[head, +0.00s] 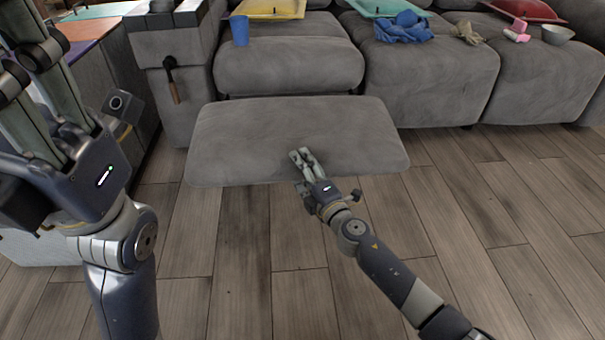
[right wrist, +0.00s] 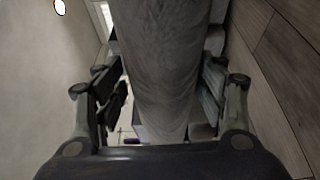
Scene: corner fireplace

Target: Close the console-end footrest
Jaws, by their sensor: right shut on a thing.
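The console-end footrest (head: 240,130) is a grey padded panel extended out in front of the leftmost seat, above the wood floor. My right gripper (head: 301,156) is at its front edge, right of its middle. In the right wrist view the grey padding of the footrest (right wrist: 165,70) runs between the two fingers (right wrist: 162,105), and the gripper is shut on it. My left gripper (head: 30,75) is at the left of the head view, open and empty, its fingers pointing up and away from the footrest. A lever with a wooden handle (head: 174,88) is on the grey armrest side.
Blue cloth (head: 403,27), a glove (head: 467,33) and a bowl (head: 557,34) lie on the seats to the right. The wood floor (head: 500,200) is clear at the right.

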